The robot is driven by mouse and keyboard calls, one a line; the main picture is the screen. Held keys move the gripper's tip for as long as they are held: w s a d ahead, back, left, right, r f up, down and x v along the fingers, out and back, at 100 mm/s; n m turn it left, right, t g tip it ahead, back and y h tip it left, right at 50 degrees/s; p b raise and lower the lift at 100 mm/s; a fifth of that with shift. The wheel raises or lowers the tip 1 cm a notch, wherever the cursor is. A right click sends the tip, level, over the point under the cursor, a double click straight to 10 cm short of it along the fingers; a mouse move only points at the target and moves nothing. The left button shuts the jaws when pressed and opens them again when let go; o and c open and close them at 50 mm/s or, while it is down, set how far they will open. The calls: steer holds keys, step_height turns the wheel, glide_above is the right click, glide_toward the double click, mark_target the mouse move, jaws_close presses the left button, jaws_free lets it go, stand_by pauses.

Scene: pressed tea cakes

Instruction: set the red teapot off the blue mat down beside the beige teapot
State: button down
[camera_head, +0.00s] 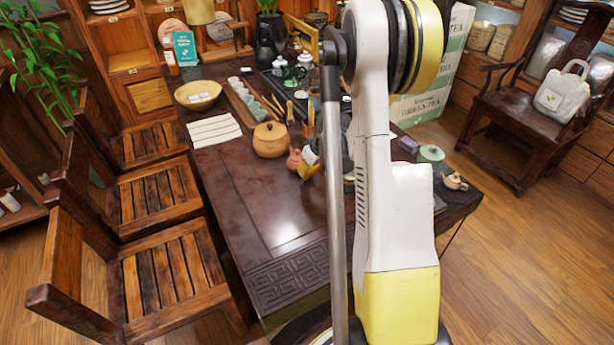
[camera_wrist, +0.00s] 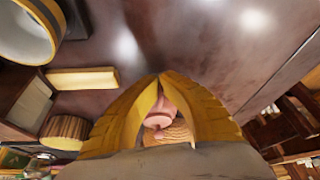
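My gripper (camera_head: 308,169) hangs low over the middle of the table in the head view. In the wrist view its yellow fingers (camera_wrist: 160,77) come together at the tips. A small pinkish-red rounded thing (camera_head: 294,160) stands just left of the fingers; it also shows through the gap between them (camera_wrist: 158,119), and I cannot tell whether it is a teapot. A small beige teapot (camera_head: 453,182) sits near the table's right edge on a dark surface (camera_head: 447,197), perhaps the mat; no clear blue shows. No other red teapot shows; my arm hides part of the table.
A round wooden jar (camera_head: 270,140) stands close behind the pinkish thing. A green pot (camera_head: 431,154) and a purple box (camera_head: 408,145) are right of my arm. A tray of cups (camera_head: 246,103) lies farther back. The front left of the table (camera_head: 270,220) is clear.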

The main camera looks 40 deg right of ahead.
steer(key=c, duration=2.1)
jaws_free()
steer(key=shift+f, duration=0.1)
steer(key=shift+c, duration=0.2)
steer(key=o, duration=0.5)
